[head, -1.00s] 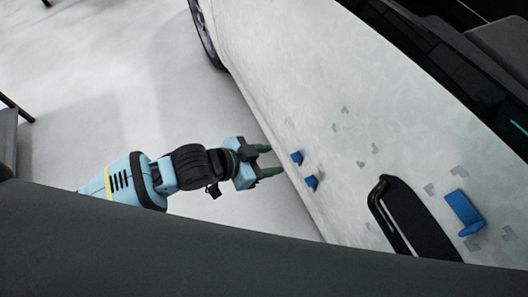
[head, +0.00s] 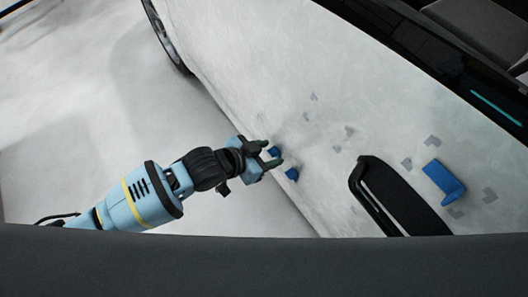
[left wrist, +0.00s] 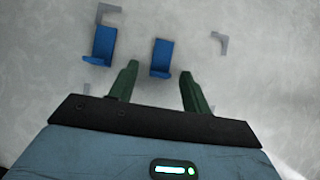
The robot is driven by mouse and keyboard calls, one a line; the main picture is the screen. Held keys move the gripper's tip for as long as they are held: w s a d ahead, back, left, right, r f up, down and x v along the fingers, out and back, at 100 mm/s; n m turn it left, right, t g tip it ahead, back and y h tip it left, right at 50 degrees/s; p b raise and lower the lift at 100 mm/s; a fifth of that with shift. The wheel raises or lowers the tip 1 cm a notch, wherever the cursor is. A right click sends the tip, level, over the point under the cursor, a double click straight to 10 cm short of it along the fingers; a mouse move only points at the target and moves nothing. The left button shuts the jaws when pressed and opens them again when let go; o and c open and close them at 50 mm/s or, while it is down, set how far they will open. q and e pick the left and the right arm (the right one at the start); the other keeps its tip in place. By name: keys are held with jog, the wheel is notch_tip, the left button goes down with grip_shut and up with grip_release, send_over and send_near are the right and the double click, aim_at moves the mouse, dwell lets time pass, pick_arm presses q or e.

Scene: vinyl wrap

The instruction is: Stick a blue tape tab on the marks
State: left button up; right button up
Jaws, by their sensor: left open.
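My left gripper (head: 270,153) is open, its green fingers at the lower edge of the pale car door panel (head: 245,75). One small blue tape tab (head: 274,151) lies between the fingertips; in the left wrist view this tab (left wrist: 161,58) is just ahead of the gap between the fingers (left wrist: 158,72). Contact cannot be told. A second blue tab (head: 292,174) is beside it, left of the fingers in the left wrist view (left wrist: 103,45). A larger-looking blue tab (head: 443,180) is on the panel at right. Grey corner marks (head: 349,131) are spread over the panel. My right gripper is out of view.
A black handle-like piece (head: 395,200) stands on the panel between the lower tabs and the right one. A wheel (head: 167,35) shows at top left. Dark window trim (head: 450,75) borders the panel's upper right. The pale floor (head: 90,110) at left is clear.

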pick_arm(q)
grip_shut()
dwell(0.5)
jog(key=shift+s+a+p, duration=0.45)
jog(key=shift+a+p, duration=0.1)
jog(key=shift+a, duration=0.1)
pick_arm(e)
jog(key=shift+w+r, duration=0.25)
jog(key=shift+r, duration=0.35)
